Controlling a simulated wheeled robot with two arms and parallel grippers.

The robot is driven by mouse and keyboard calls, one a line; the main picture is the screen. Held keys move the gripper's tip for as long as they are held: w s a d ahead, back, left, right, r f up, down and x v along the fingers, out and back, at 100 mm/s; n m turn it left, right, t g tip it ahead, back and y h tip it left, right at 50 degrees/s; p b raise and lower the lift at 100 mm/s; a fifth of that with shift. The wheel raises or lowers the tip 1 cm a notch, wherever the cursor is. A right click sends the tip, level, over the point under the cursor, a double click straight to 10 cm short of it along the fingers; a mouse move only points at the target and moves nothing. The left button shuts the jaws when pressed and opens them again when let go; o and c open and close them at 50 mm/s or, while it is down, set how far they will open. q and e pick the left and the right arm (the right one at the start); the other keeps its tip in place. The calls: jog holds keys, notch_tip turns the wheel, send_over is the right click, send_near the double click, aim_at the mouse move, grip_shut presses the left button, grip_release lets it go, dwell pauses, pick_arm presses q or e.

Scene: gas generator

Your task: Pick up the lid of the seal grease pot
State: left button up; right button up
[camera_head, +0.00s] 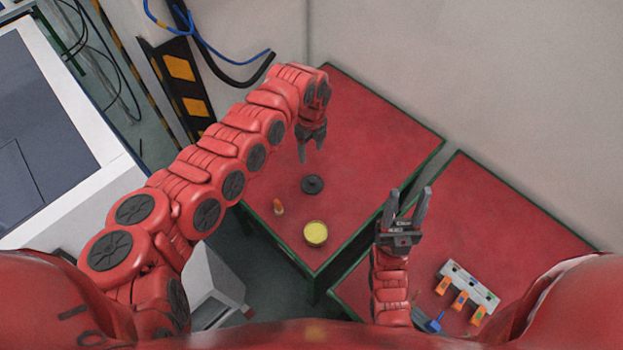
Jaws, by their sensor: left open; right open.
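A dark round lid (312,184) lies flat on the red top of the far table. A round pot with yellow contents (316,233) stands just below it in the picture, open at the top, near the table's front edge. My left gripper (311,158) is open and empty, pointing down above the lid and a little beyond it, apart from it as far as I can tell. My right gripper (409,198) is open and empty, pointing away from me over the gap between the two tables.
The near right table (520,240) holds a grey rack (468,284) with orange-handled items and a blue tool (435,323). Walls stand behind both tables.

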pick_arm(q)
jog(key=b, duration=0.5)
send_over(312, 180)
jog(key=f, duration=0.9)
jog(key=shift+w+a+f, duration=0.15)
jog(key=shift+w+f, duration=0.1)
jog(key=shift+w, duration=0.1)
jog(key=shift+s+f, duration=0.15)
jog(key=shift+f, duration=0.1)
jog(key=f+b, duration=0.4)
jog(key=f, duration=0.1)
jog(key=shift+s+d, duration=0.15)
jog(key=shift+d, duration=0.05)
jog(key=shift+r, duration=0.1)
grip_shut()
